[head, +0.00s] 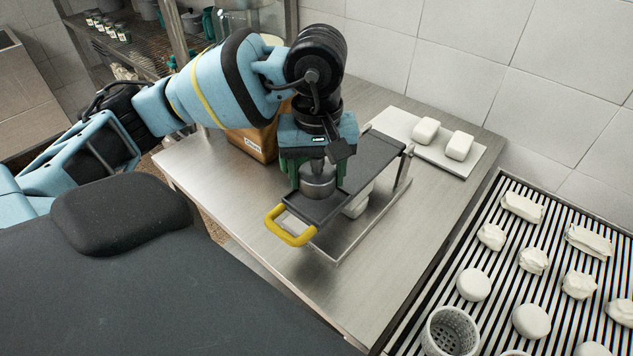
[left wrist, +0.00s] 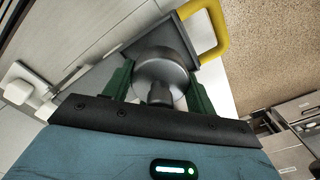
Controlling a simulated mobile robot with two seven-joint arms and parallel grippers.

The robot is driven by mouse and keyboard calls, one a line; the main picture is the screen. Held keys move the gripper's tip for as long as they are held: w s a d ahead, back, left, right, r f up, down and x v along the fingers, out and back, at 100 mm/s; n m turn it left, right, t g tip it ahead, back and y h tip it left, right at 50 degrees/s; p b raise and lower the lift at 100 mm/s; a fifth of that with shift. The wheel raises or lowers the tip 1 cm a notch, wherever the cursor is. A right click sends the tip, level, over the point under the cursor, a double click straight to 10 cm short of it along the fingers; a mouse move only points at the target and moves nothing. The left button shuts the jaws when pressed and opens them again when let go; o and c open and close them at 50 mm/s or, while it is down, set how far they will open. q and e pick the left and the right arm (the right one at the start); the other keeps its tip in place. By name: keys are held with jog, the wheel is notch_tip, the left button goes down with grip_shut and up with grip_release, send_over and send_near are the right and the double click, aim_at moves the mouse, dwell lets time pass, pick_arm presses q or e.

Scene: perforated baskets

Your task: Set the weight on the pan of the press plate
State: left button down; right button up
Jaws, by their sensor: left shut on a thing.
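The weight (head: 318,183) is a grey metal cylinder with a narrower knob on top. My left gripper (head: 315,172) is shut on it, a green finger on each side. In the left wrist view the weight (left wrist: 163,75) sits between both fingers. The press plate (head: 372,158) is a dark flat plate with a yellow handle (head: 289,230) at its near end, on a metal stand. The weight is upright over the near, pan end of the plate; I cannot tell whether it touches. A white block (head: 357,201) shows partly under the plate. My right gripper is out of view.
A white board (head: 425,148) with two white blocks lies behind the press. A brown box (head: 255,143) stands left of it, partly behind my arm. At right, a slatted rack (head: 505,265) holds several white pieces and a perforated basket (head: 450,332). The near metal tabletop (head: 345,290) is clear.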

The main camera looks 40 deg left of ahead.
aim_at(317, 186)
pick_arm(q)
jog(key=shift+f, duration=1.3)
jog(key=shift+f, duration=0.2)
jog(key=c, duration=0.7)
grip_release()
jog(key=shift+c, duration=0.2)
notch_tip(317, 186, up, 12)
jog(key=shift+r+p, duration=0.15)
jog(key=shift+p, duration=0.15)
